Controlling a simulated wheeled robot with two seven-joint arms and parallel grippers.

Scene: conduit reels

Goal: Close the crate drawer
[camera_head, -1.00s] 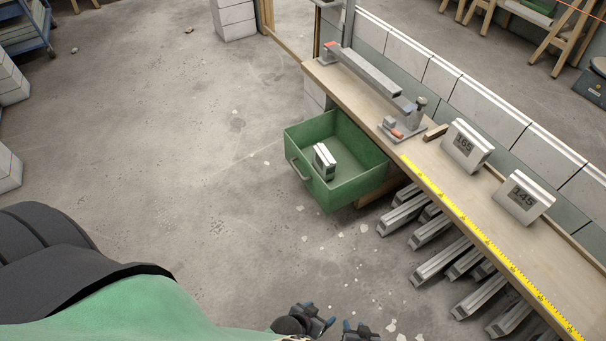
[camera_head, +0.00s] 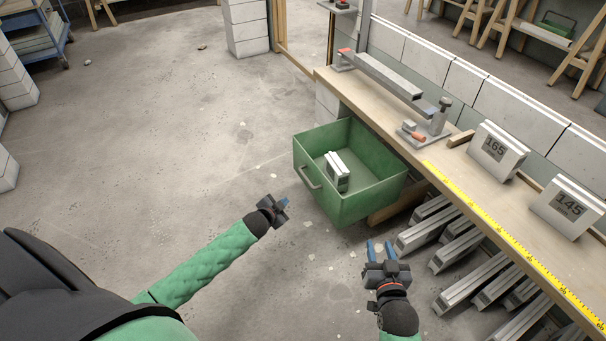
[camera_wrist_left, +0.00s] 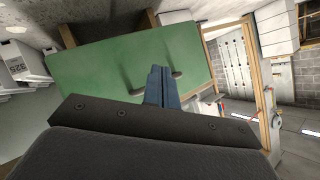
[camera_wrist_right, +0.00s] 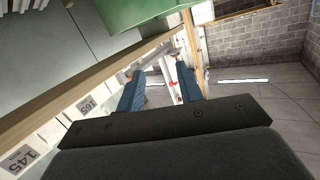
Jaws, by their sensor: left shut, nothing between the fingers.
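The green crate drawer (camera_head: 368,205) stands pulled out from under the workbench, with a white block (camera_head: 337,172) bearing a dark label inside it. Its handle (camera_head: 308,178) is on the front face, toward the left. My left gripper (camera_head: 284,202) is shut and empty, just left of and below the drawer front in the head view. In the left wrist view its blue fingers (camera_wrist_left: 162,86) are together in front of the green drawer face (camera_wrist_left: 110,65), near the handle; contact cannot be told. My right gripper (camera_head: 381,250) is open and empty, below the drawer; its fingers (camera_wrist_right: 160,88) are apart.
The workbench (camera_head: 450,172) carries a clamp fixture (camera_head: 425,130), a yellow tape (camera_head: 500,245) and blocks marked 165 (camera_head: 495,150) and 145 (camera_head: 567,207). Several grey conduit lengths (camera_head: 470,275) lie under it. The floor left of the drawer is mostly clear.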

